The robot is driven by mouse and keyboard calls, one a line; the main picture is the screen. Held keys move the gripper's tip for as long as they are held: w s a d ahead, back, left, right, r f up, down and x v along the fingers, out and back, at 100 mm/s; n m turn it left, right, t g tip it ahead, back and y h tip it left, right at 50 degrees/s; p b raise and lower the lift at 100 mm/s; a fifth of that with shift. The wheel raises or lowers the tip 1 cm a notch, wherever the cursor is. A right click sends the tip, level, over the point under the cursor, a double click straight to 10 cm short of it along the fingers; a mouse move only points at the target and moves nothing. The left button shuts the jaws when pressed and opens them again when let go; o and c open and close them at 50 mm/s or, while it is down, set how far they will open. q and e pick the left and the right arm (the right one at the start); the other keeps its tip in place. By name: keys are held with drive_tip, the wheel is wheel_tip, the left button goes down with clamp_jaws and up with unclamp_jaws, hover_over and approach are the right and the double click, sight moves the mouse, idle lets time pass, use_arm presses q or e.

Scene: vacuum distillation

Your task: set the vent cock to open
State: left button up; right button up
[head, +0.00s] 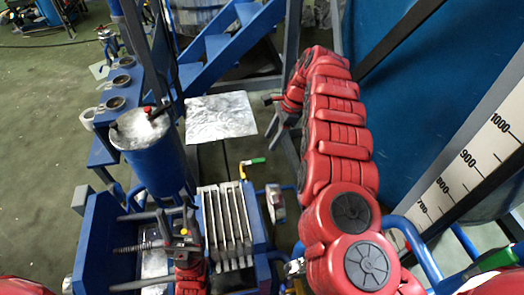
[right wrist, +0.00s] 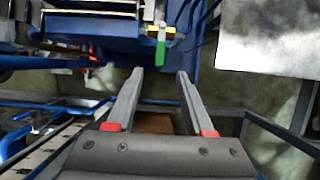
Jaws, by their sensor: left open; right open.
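A valve with a green lever handle (head: 256,161) on a yellow body sits beyond the ribbed grey panel, its lever pointing right. I take it as the vent cock, though no label is readable. In the right wrist view the same green lever (right wrist: 161,50) points down between and just past the fingertips, apart from them. My right gripper (right wrist: 160,73) is open and empty. It also shows in the head view (head: 272,113), above and right of the lever. My left gripper (head: 174,222) is open, low at the left by the blue frame.
A blue cylindrical vessel (head: 154,165) with a foil-like top stands left of the lever. A silvery sheet (head: 220,117) lies behind it. A ribbed grey panel (head: 228,235) is in front. A second green handle (head: 497,261) shows at the lower right.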

sight(259, 160)
drive_tip(key=p+x, duration=0.1)
drive_tip(key=x, duration=0.6)
drive_tip(key=shift+f, duration=0.25)
drive_tip(key=shift+a+f, duration=0.3)
drive_tip(key=shift+f, duration=0.2)
clamp_jaws()
idle(0.6)
